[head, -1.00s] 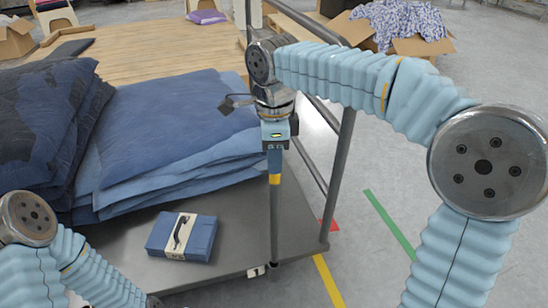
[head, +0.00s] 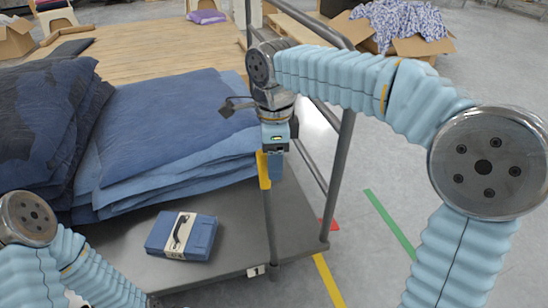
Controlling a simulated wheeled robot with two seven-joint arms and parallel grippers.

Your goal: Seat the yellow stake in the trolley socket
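The yellow stake (head: 264,171) is a thin post with a yellow upper part and a grey lower shaft. It stands nearly upright, its top leaning slightly left. Its lower end meets the trolley's (head: 225,259) front edge, just right of a small white tag (head: 256,271). The socket is not clear to see, so I cannot tell whether the foot is inside it. My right gripper (head: 275,180) points down at the stake's top. One blue finger shows just right of the yellow part; the other is hidden. My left gripper is out of view; only its arm shows, lower left.
Folded blue blankets (head: 170,125) are stacked on the trolley left of the stake. A blue packet (head: 182,236) lies on the bare deck in front. The trolley's grey upright (head: 337,185) stands close to the right. Open floor lies beyond it.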

